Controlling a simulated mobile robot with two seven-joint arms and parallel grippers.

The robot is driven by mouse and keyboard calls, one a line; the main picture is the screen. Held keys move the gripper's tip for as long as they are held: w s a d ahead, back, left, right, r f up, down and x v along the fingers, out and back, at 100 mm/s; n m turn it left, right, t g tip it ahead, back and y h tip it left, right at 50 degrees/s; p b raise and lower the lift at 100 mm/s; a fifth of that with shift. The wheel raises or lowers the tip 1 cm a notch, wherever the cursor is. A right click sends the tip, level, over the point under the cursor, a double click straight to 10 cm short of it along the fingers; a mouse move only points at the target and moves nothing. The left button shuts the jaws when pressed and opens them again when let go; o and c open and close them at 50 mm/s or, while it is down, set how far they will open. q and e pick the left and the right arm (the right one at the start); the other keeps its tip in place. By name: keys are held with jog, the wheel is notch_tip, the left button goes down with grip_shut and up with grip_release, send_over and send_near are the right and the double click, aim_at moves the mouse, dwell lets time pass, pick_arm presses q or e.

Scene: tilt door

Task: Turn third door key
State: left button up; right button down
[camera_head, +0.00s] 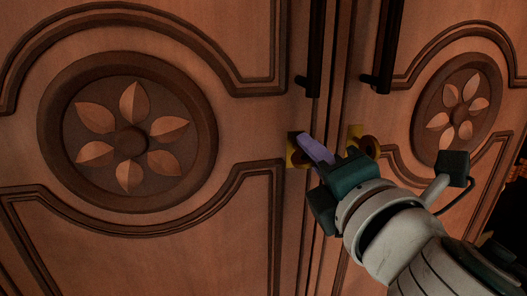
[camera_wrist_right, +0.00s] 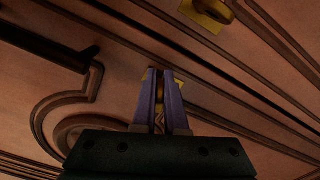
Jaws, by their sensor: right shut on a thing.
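A wooden double door (camera_head: 236,120) with carved flower medallions fills the head view. A yellow lock plate (camera_head: 292,153) is on the left leaf, beside the seam. My right gripper (camera_head: 308,140) is at this plate, its purple fingers in front of it. In the right wrist view the fingers (camera_wrist_right: 160,95) are close together around a small yellow-brown key (camera_wrist_right: 159,90), mostly hidden between them. A second yellow plate with a brown round key (camera_head: 369,147) is on the right leaf, just right of the gripper. It also shows at the top of the wrist view (camera_wrist_right: 212,12). My left gripper is out of view.
Dark vertical handles stand above the locks, one on the left leaf (camera_head: 315,50) and one on the right leaf (camera_head: 386,50). Raised mouldings run along the seam. The left leaf's face is clear. A dark area lies past the door at the far right.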

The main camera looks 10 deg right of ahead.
jog(key=m, duration=0.3)
jog(key=shift+f, duration=0.15)
jog(key=shift+m, duration=0.7)
jog(key=c, duration=1)
grip_release()
jog(key=shift+o, duration=0.2)
jog(key=shift+s, duration=0.1)
